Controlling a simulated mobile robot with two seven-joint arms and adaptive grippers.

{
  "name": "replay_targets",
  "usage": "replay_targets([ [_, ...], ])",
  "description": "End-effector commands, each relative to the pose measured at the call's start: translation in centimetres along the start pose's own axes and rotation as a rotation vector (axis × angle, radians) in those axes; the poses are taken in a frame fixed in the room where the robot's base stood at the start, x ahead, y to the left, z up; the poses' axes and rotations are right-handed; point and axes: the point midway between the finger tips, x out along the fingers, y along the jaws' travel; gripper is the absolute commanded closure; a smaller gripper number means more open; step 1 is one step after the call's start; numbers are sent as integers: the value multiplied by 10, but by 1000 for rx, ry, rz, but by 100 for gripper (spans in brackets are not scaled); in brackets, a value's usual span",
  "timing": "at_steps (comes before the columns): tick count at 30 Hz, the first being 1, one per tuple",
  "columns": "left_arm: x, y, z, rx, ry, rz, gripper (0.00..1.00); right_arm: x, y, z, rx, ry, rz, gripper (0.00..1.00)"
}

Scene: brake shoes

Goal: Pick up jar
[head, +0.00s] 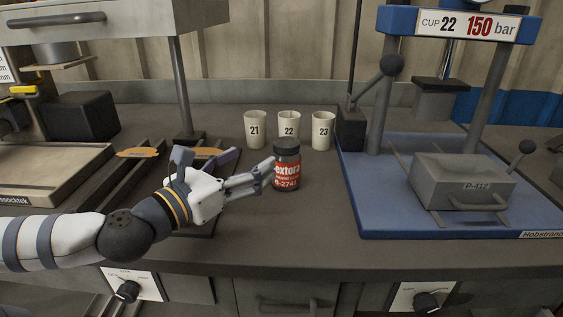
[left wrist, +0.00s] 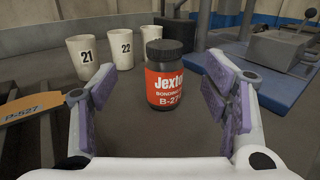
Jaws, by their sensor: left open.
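The jar (head: 287,166) is dark with a black lid and a red label, and stands upright on the bench in front of the cups. In the left wrist view the jar (left wrist: 169,78) stands ahead, between the lines of the two fingers. My left gripper (head: 262,175) comes in from the left, low and roughly level, with its fingertips at the jar's left side. In the left wrist view my left gripper (left wrist: 160,100) is open with purple pads apart and nothing held. Whether a finger touches the jar I cannot tell. My right gripper is not in view.
Cups numbered 21 (head: 255,130), 22 (head: 289,124) and 23 (head: 322,131) stand behind the jar. A blue press base (head: 380,222) with a grey block (head: 463,182) is at right. An orange tagged piece (left wrist: 38,106) lies at left. The bench front is clear.

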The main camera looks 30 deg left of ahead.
Motion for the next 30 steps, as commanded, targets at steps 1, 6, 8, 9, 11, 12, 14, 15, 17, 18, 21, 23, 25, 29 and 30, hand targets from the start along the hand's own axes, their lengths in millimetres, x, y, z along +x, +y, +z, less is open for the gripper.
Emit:
replay_targets([
  [1,9,-1,-17,1,23,-4,31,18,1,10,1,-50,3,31],
  [6,45,-2,-13,5,18,-6,31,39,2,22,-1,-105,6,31],
  [8,54,-2,-10,5,14,-5,31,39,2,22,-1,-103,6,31],
  [9,59,-2,-8,3,12,-4,31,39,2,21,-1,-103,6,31],
  [11,64,-2,-6,3,10,-3,31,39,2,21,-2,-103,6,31],
  [12,70,-2,-5,4,9,-4,31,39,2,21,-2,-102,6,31],
  [14,81,-3,-2,6,8,-6,31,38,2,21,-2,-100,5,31],
  [15,89,-4,1,6,7,-5,31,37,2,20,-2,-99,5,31],
  [17,101,-4,1,5,9,-4,31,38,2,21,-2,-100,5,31],
  [18,107,-4,0,4,10,-3,31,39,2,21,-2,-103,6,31],
  [21,116,-3,0,2,10,-2,31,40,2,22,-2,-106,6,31],
  [23,117,-3,0,0,9,-2,31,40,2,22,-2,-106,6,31],
  [25,116,-3,1,0,9,-2,31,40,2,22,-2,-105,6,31],
  [29,116,-3,1,0,9,-2,45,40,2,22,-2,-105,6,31],
  [30,116,-3,1,1,9,-2,54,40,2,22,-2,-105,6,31],
])
